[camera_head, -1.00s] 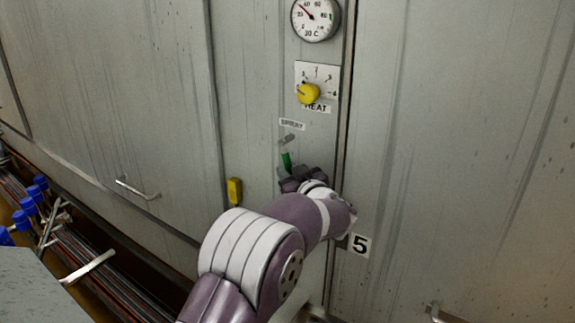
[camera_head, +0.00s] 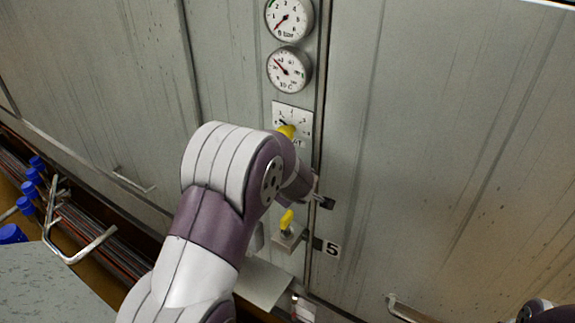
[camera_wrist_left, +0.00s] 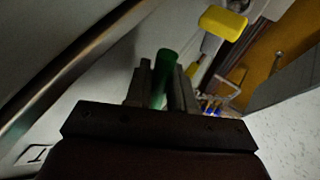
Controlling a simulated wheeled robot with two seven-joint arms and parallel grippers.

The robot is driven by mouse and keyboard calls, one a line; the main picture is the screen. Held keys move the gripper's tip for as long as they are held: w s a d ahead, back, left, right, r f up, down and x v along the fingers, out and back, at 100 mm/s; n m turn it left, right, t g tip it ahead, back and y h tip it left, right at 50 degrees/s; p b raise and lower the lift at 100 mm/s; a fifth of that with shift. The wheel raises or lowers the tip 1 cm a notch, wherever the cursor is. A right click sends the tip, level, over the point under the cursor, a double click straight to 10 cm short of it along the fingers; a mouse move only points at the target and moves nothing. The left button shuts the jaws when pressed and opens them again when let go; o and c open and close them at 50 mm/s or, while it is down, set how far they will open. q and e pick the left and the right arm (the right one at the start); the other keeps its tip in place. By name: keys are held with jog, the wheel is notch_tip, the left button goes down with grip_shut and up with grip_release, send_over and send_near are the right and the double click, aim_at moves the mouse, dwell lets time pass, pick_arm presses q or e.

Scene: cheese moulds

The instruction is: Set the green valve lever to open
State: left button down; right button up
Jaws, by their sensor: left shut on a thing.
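The green valve lever (camera_wrist_left: 164,72) stands between the two dark fingers of my left gripper (camera_wrist_left: 161,80) in the left wrist view. The fingers are shut on it, with its rounded end showing between them. In the head view my left arm reaches up from the bottom to the panel below the yellow knob. It hides the lever and the SPRAY label there, and the fingertips cannot be made out. Which way the lever points on the panel cannot be told. My right gripper is not in view.
The yellow HEAT knob (camera_head: 287,130) and two gauges, the lower one a temperature gauge (camera_head: 289,70), are above my wrist. A yellow handle (camera_head: 287,220) on a grey bracket sits just below it. Door handles (camera_head: 133,180) and blue-capped pipes (camera_head: 30,190) are at left.

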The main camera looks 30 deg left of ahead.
pick_arm(q)
jog(key=r+h+p, duration=0.2)
jog(key=p, duration=0.1)
jog(key=shift+d+n, duration=0.2)
jog(key=shift+n, duration=0.2)
jog(key=shift+d+r+g+h+p, duration=0.1)
jog(key=shift+r+g+h+p, duration=0.2)
jog(key=shift+h+p, duration=0.6)
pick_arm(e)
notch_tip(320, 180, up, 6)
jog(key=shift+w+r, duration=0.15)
pick_arm(q)
jog(key=shift+n, duration=0.3)
jog(key=c, duration=1.4)
grip_release()
jog(key=shift+o, duration=0.2)
